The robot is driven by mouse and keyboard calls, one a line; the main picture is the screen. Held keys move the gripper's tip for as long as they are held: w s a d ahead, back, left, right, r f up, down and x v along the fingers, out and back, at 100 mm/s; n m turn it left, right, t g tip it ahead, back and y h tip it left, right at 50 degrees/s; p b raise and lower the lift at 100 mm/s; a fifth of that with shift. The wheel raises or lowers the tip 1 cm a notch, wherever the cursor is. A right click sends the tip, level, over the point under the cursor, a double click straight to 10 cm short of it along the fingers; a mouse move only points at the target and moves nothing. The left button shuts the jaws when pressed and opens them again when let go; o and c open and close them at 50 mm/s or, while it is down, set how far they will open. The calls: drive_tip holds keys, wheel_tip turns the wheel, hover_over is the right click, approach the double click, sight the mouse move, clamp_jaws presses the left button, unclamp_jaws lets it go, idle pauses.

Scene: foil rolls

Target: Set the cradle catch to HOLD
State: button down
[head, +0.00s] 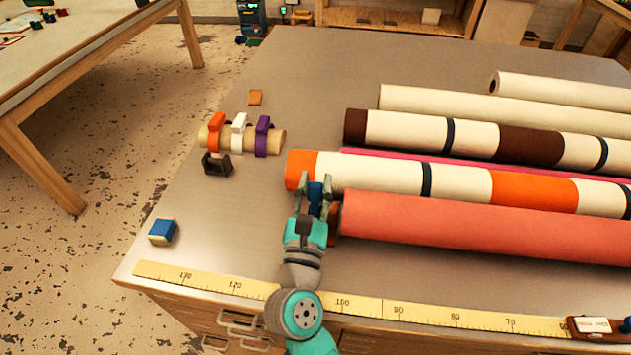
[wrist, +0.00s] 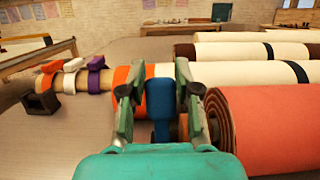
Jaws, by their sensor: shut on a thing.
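My gripper (head: 315,182) is at the left ends of the rolls, near the front of the table. Its fingers are closed on a small blue upright piece (head: 314,195), which looks like a lever and may be the cradle catch. The blue piece also shows between the fingers in the wrist view (wrist: 159,102). The orange-and-cream roll (head: 370,175) lies just behind it, and the coral roll (head: 480,228) lies to its right. The base of the blue piece is hidden by my gripper. No HOLD marking is readable, so its setting cannot be told.
A wooden rod (head: 278,140) with orange, white and purple clips lies at the left, beside a dark bracket (head: 216,165). A blue-topped block (head: 163,232) sits near the front left corner. A yellow ruler (head: 385,307) runs along the front edge. The table's left side has free room.

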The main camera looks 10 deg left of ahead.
drive_tip(key=shift+s, duration=0.15)
drive_tip(key=c, duration=0.8)
unclamp_jaws()
drive_tip(key=v, duration=1.2)
drive_tip(key=shift+d+f, duration=0.1)
drive_tip(key=shift+f, duration=0.1)
